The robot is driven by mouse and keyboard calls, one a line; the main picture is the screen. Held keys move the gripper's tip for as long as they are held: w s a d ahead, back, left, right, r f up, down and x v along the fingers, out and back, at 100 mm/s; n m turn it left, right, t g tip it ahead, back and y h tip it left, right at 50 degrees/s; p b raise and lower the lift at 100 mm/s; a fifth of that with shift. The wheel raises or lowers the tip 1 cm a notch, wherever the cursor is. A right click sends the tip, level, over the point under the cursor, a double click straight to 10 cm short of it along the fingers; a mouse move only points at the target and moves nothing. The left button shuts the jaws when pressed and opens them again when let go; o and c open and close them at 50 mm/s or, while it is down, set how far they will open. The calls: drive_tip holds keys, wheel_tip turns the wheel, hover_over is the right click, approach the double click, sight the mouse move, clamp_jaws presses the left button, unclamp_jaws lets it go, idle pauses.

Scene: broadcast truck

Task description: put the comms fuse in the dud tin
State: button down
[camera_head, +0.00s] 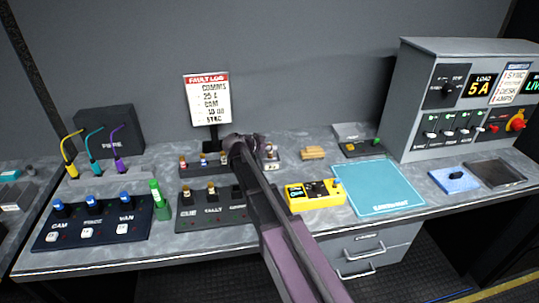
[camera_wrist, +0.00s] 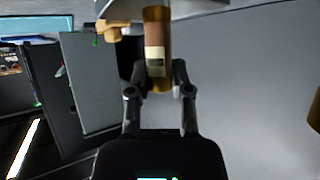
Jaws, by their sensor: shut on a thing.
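My gripper (camera_wrist: 160,85) is shut on a brown fuse (camera_wrist: 157,50) with a pale label and brass-coloured ends. Its print is too small to read, so I cannot confirm it is the comms fuse. In the head view, my gripper (camera_head: 240,150) is over the back fuse rack (camera_head: 190,170), and my arm hides part of that area. The front fuse block (camera_head: 190,222) has fuses at CUE and TALLY; its third position (camera_head: 237,191) looks empty. No tin is legibly marked dud. A dark shallow tray (camera_head: 497,173) lies far right; a grey open-lidded box (camera_head: 360,148) is at the back.
A yellow tester (camera_head: 315,194) and a teal mat (camera_head: 377,188) lie right of my arm. A blue pad (camera_head: 454,181) is near the dark tray. A grey control cabinet (camera_head: 465,100) stands back right. A fault log sign (camera_head: 207,99) stands behind the rack.

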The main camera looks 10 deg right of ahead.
sight(270, 158)
drive_tip(key=shift+f+b, duration=1.3)
drive_tip(key=shift+f, duration=0.25)
drive_tip(key=shift+f, duration=0.15)
drive_tip(key=c, duration=0.5)
unclamp_jaws()
drive_tip(key=shift+c, duration=0.2)
drive_tip(key=shift+r, duration=0.3)
drive_tip(key=p+v, duration=0.5)
drive_tip(key=v, duration=0.7)
drive_tip(key=shift+p, duration=0.4)
drive_tip(key=shift+f, duration=0.15)
